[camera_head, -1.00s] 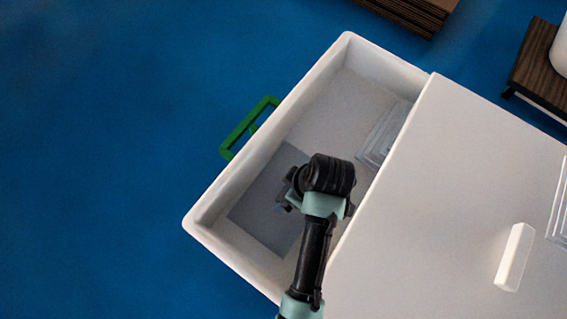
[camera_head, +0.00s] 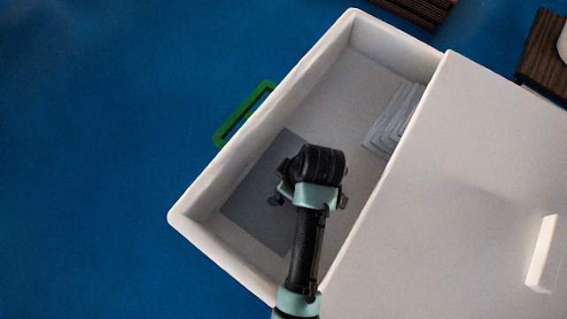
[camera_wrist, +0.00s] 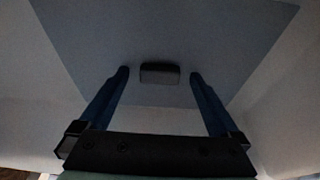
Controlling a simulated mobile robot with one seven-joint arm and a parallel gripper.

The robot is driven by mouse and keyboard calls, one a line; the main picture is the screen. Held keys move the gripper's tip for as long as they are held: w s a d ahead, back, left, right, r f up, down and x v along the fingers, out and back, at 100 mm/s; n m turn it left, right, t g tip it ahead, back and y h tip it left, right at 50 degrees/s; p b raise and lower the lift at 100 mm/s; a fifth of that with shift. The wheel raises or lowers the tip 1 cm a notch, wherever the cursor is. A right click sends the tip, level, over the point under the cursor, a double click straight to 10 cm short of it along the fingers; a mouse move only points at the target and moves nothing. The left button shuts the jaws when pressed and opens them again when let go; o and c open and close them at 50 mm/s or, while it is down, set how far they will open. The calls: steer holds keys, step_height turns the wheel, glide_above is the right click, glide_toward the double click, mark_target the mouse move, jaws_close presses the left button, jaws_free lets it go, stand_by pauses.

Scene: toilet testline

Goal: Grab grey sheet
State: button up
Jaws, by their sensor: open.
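The grey sheet (camera_head: 254,206) lies flat on the floor of the open white drawer (camera_head: 196,212), in its near-left end. A small dark block or tab (camera_wrist: 160,73) sits on the sheet between my fingers in the wrist view. The sheet (camera_wrist: 190,30) fills the upper middle of that view. My gripper (camera_wrist: 160,76) is open and empty above the sheet, with its two blue fingers on either side of the dark tab. In the head view my wrist hides the right part of the sheet. I cannot tell the exact height of the fingertips.
Clear stacked trays (camera_head: 393,120) lie at the drawer's far right, by the white cabinet top (camera_head: 450,190). A green handle (camera_head: 243,113) is on the drawer's outer left side. A white upright handle (camera_head: 542,254) stands on the cabinet top. The drawer's middle floor is free.

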steer(key=c, duration=1.4)
steer(key=shift+r, duration=0.1)
steer(key=shift+c, duration=0.2)
